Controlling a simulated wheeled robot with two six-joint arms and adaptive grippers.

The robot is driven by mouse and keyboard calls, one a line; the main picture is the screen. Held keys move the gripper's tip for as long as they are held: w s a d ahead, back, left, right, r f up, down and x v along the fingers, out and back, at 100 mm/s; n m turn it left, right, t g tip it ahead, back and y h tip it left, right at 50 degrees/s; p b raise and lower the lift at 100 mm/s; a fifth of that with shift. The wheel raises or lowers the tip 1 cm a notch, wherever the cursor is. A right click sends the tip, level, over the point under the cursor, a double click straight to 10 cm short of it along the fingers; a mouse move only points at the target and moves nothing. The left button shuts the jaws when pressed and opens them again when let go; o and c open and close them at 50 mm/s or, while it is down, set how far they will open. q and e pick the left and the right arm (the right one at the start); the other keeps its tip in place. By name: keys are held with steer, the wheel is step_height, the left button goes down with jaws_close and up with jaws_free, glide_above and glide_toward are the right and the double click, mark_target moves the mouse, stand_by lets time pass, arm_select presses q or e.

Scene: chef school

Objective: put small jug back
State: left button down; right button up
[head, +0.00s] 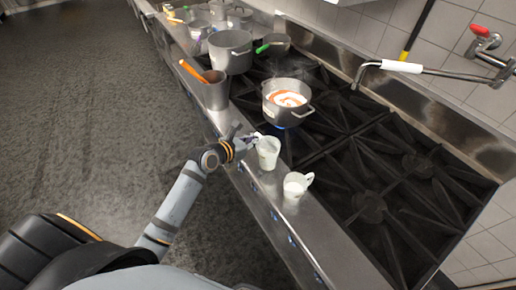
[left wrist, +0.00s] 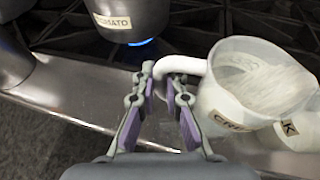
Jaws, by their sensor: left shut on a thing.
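A small pale jug (head: 268,152) is at the steel front ledge of the stove, below the pot. My left gripper (head: 247,142) reaches it from the left and is shut on its handle. In the left wrist view the jug (left wrist: 232,88) has a white handle, pale contents and a label starting "CR". The fingertips of my left gripper (left wrist: 165,82) are at that handle. I cannot tell whether the jug rests on the ledge or is slightly raised. A second pale jug (head: 296,187) stands on the ledge nearer me; its labelled side (left wrist: 291,128) is partly hidden in the wrist view. My right gripper is not in view.
A pot with orange and white contents (head: 286,98) sits over a blue flame, close behind the jug. A tall steel container (head: 211,92) with an orange-handled utensil stands further along the ledge (head: 318,235). The near ledge is clear. A tap arm (head: 430,70) overhangs the stove.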

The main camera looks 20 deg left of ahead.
arm_select(q)
steer(key=shift+w+f, duration=0.95)
steer(key=shift+f, duration=0.15)
steer(key=shift+w+f, duration=0.2)
steer(key=shift+f, duration=1.5)
steer(key=shift+f, duration=0.1)
steer(key=c, duration=1.4)
jaws_free()
steer(key=p+v, duration=0.1)
steer(key=v, duration=1.1)
steer(key=shift+s+p, duration=0.1)
steer(key=shift+p, duration=0.3)
